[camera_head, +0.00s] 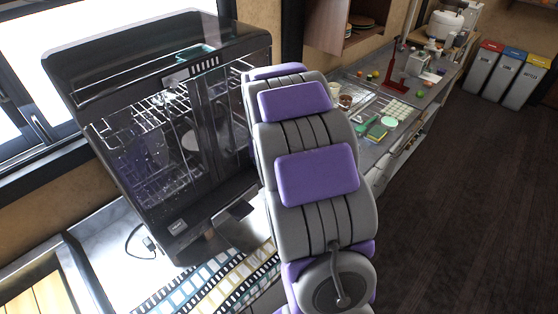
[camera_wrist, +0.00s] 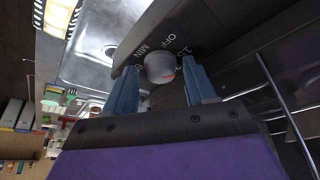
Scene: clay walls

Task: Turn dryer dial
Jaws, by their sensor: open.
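The dish dryer (camera_head: 175,125) is a black box with clear panels and wire racks, at the left of the head view. In the wrist view its dial (camera_wrist: 159,68) is a round grey knob with a small red mark. White markings such as OFF and MIN curve around it on the dark panel (camera_wrist: 150,35). My gripper (camera_wrist: 160,80) is open, with one blue finger on each side of the dial. I cannot tell whether the fingers touch the knob. The head view shows neither the dial nor the fingertips; my arm fills the middle.
A counter (camera_head: 435,90) with loose items, a green sponge (camera_head: 377,132) and a red stand (camera_head: 393,66) runs off to the right. A striped cloth (camera_head: 205,285) lies in front of the dryer. Several bins (camera_head: 500,75) stand at the far right. The dark floor is clear.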

